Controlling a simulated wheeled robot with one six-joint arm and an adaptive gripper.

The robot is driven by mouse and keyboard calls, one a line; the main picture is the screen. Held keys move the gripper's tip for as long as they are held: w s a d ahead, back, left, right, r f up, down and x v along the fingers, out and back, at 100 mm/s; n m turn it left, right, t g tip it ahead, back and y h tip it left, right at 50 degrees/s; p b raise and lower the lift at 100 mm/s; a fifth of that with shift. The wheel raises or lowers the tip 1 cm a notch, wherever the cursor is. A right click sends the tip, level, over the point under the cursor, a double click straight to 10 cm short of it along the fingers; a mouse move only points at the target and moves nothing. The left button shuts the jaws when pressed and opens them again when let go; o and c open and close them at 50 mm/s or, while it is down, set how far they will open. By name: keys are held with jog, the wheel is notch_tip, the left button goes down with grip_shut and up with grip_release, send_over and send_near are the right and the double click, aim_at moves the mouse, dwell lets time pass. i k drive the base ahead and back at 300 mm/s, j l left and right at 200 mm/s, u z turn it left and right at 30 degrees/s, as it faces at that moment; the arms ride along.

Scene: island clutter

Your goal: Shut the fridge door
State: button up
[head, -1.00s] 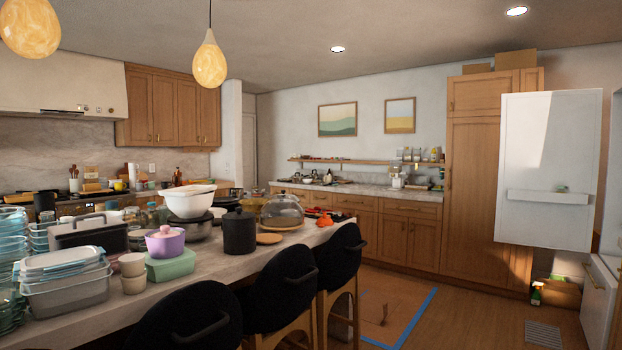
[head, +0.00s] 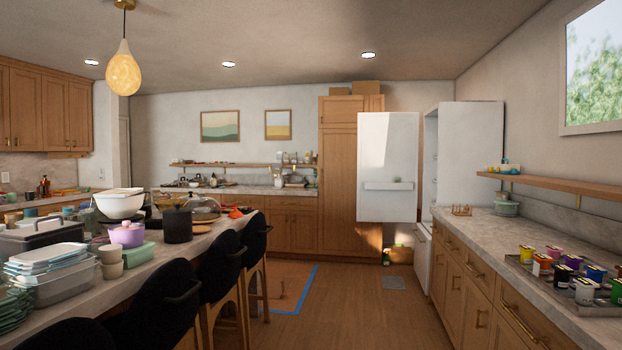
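The white fridge (head: 468,150) stands at the back right, at the far end of the right-hand counter. Its upper door (head: 388,155) is wide open and swung out to the left, with its inner face and a small door shelf (head: 388,186) towards me. A small item sits on that shelf. A narrow strip of the fridge's inside (head: 431,160) shows at its left edge. A lower white front (head: 424,258) shows below, partly hidden by the counter. My gripper is not in view.
A cluttered island (head: 75,305) with black stools (head: 222,280) runs along the left. The right counter (head: 530,262) holds a tray of small paint pots (head: 575,275).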

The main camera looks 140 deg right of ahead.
aim_at(387, 143)
jog(key=i+l+z, duration=0.15)
jog(key=i+z, duration=0.6)
jog(key=z, duration=0.15)
jog(key=i+z, duration=0.45)
jog(key=i+j+z, duration=0.1)
jog(key=i+z, duration=0.25)
jog(key=i, duration=1)
jog(key=i+z, duration=0.2)
jog(key=i, duration=0.95)
jog(key=i+j+z, duration=0.2)
jog(key=i, duration=1)
jog(key=i+z, duration=0.1)
jog(key=i, duration=0.95)
jog(key=i+z, duration=0.15)
jog(key=i, duration=0.9)
jog(key=i+l+z, duration=0.15)
jog(key=i+z, duration=0.85)
jog(key=i+j+z, duration=0.25)
jog(key=z, duration=0.25)
jog(key=i+l+z, duration=0.2)
jog(key=i+z, duration=0.2)
jog(key=i, duration=0.25)
jog(key=i+z, duration=0.4)
jog(key=i, duration=0.25)
jog(key=i+j+z, duration=0.15)
jog(key=i+z, duration=0.25)
jog(key=i, duration=0.3)
jog(key=i+z, duration=0.1)
jog(key=i, duration=4.6)
jog(key=j, duration=0.15)
